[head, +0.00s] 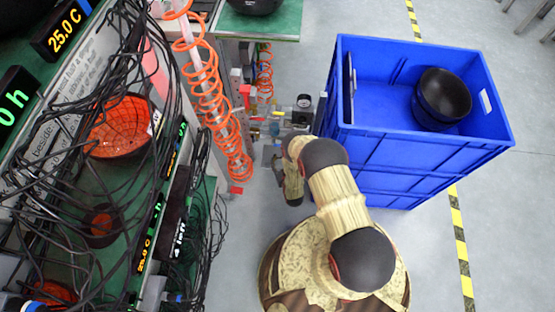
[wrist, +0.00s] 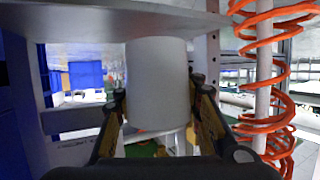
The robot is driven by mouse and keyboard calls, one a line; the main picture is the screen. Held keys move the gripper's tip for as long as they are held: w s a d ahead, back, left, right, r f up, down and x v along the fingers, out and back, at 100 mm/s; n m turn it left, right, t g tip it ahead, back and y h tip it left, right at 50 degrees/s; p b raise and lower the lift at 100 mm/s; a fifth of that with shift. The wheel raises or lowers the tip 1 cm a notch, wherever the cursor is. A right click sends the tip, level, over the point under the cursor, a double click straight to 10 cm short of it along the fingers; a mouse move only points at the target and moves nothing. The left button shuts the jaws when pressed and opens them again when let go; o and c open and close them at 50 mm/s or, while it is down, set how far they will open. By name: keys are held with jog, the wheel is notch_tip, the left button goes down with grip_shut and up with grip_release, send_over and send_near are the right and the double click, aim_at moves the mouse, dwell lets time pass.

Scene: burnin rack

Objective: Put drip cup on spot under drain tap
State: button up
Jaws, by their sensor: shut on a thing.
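In the wrist view a plain pale grey cylinder, which looks like the drip cup (wrist: 157,65), stands upright between the fingers of my gripper (wrist: 158,90). The fingers are closed against its two sides. Its top reaches up to a flat grey plate (wrist: 120,18); I cannot tell whether they touch. In the head view my arm hides the gripper and the cup. Beyond the arm are pipe fittings with a round gauge (head: 304,101) and a red handle (head: 246,92). I cannot tell which fitting is the drain tap, and the spot under it is not clearly visible.
A blue crate (head: 400,147) holding a black bowl (head: 443,96) stands close right of my arm. An orange coiled hose (head: 207,95) hangs on the left, also right in the wrist view (wrist: 270,85). The rack with loose black cables (head: 125,200) fills the left.

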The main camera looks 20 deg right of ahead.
jog(key=shift+w+f, duration=0.2)
jog(key=shift+w, duration=2.35)
jog(key=shift+w+f, duration=0.15)
jog(key=shift+w, duration=2.35)
jog(key=shift+s+f, duration=0.15)
jog(key=shift+f, duration=0.55)
jog(key=shift+f, duration=0.35)
jog(key=o, duration=1.4)
jog(key=v, duration=1.1)
jog(key=shift+s+r, duration=0.1)
jog(key=shift+s, duration=0.3)
